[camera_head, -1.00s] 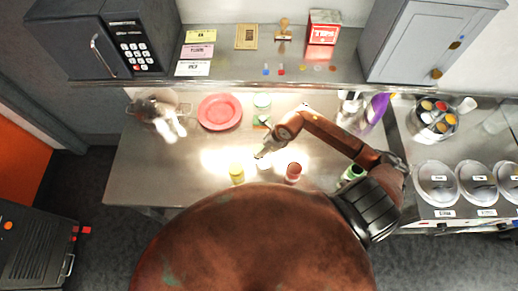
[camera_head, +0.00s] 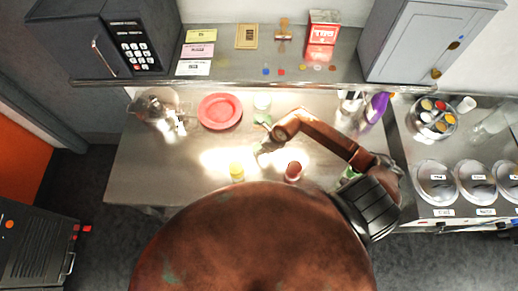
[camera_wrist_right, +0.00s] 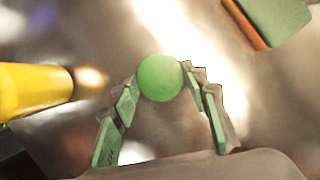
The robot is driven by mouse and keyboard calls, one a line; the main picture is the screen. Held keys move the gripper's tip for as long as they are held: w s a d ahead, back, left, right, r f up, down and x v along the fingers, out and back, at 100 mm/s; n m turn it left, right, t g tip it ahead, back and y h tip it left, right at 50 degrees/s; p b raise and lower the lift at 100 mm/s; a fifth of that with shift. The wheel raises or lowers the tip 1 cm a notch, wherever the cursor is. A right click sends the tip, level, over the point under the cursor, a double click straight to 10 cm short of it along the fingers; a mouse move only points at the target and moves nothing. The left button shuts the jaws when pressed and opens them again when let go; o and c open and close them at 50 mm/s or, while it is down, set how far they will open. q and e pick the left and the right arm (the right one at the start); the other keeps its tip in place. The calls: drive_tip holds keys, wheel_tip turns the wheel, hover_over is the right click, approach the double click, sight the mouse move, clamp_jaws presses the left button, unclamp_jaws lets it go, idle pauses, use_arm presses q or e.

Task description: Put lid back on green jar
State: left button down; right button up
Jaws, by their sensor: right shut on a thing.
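My right gripper (camera_head: 258,148) is low over the middle of the steel counter. In the right wrist view the gripper (camera_wrist_right: 160,95) is shut on a round green lid (camera_wrist_right: 160,78), held between its fingertips. A green jar (camera_head: 348,173) stands near the front of the counter, to the right of the red jar, and is partly hidden by my right arm. Its open top cannot be made out. My left gripper is not in view.
A yellow jar (camera_head: 236,171) and a red jar (camera_head: 293,171) stand at the front. The counter left of the yellow jar is clear.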

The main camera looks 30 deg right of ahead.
sight(257, 148)
drive_tip(key=shift+r, duration=0.15)
drive_tip(key=shift+r, duration=0.25)
wheel_tip(257, 148, up, 2)
drive_tip(key=shift+r+b, duration=0.25)
drive_tip(key=shift+b, duration=0.65)
drive_tip(key=s+r+b, duration=0.1)
drive_tip(key=s+r, duration=0.4)
drive_tip(key=s, duration=0.2)
drive_tip(key=s+a+r+b, duration=0.1)
drive_tip(key=s+r+b, duration=0.1)
drive_tip(key=s+r, duration=0.2)
drive_tip(key=shift+s+r, duration=0.35)
drive_tip(key=shift+s, duration=1.15)
